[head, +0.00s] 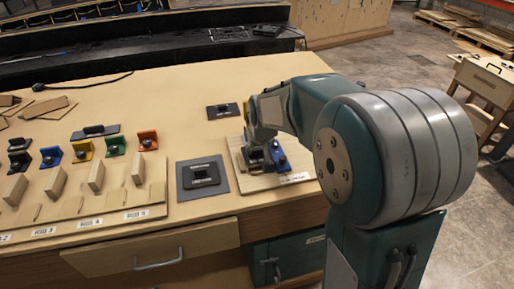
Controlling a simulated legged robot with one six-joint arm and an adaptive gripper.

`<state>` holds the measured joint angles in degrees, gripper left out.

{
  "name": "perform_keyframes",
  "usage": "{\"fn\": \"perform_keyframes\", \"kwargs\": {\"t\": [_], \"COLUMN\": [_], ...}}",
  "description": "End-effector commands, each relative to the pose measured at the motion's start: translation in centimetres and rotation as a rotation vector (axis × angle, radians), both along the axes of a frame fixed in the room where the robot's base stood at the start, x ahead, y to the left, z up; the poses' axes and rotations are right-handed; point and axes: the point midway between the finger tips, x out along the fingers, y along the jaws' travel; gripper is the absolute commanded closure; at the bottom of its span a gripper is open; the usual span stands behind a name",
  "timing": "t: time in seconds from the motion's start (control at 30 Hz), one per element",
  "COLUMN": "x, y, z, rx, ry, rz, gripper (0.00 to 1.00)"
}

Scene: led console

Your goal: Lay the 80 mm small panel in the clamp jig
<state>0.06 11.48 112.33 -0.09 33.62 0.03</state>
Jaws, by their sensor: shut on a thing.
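My gripper (256,146) is at the end of my arm, low over a light wooden jig board (262,183) near the front edge of the bench. It is shut on a small dark panel (257,161), mostly hidden by the gripper and arm. The panel is close to the board; I cannot tell whether it touches it. A blue clamp (279,156) stands just right of the gripper on the board. A white label (295,178) lies at the board's front right; its text is too small to read.
A larger dark panel (215,187) lies left of the jig, and another dark panel (222,111) lies behind it. Further left is a wooden rack (95,218) with colored brackets and another dark panel (86,135).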

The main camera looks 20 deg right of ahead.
Motion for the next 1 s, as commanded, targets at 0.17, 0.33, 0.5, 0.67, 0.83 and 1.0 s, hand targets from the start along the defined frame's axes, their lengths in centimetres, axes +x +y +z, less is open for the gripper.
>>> {"fn": "perform_keyframes", "kwargs": {"t": [0.17,0.33,0.5,0.67,0.83,1.0], "x": [0.0,0.0,0.0,0.0,0.0,0.0], "y": [0.0,0.0,0.0,0.0,0.0,0.0], "z": [-0.2,-0.4,-0.6,-0.7,-0.9,-1.1], "rx": [0.000,0.000,0.000,0.000,0.000,0.000], "ry": [0.001,0.001,0.001,0.000,0.000,0.000], "rz": [0.000,0.000,0.000,0.000,0.000,0.000], "gripper": [1.00,1.00,1.00,1.00,1.00,1.00]}}
